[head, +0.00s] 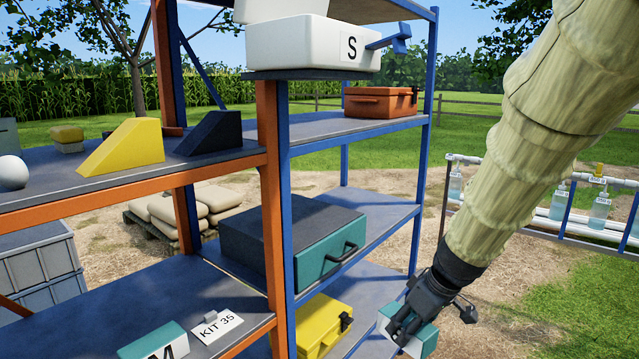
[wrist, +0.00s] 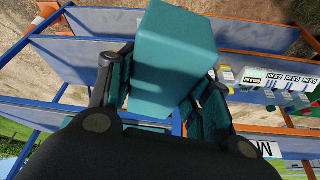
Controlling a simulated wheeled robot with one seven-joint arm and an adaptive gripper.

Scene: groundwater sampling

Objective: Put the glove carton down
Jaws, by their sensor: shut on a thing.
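The glove carton (head: 425,338), a teal and white box, is in my gripper (head: 408,320) at the bottom of the head view. It is held in the air to the right of the blue-framed shelf rack (head: 290,200). In the wrist view the teal carton (wrist: 172,62) sits between the two fingers of my gripper (wrist: 160,95), which are shut on it. It looks tilted there. Its underside and lower part are hidden. Another teal and white carton (head: 158,343) marked M lies on the lower left shelf, beside a KIT 35 card (head: 217,326).
The right bay holds a teal drawer case (head: 330,250), a yellow case (head: 322,322) and an orange case (head: 380,102). A white bin (head: 305,42) marked S stands high up. Yellow (head: 125,147) and dark wedges (head: 212,133) are on the left shelf. A bottle rack (head: 570,205) stands at right.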

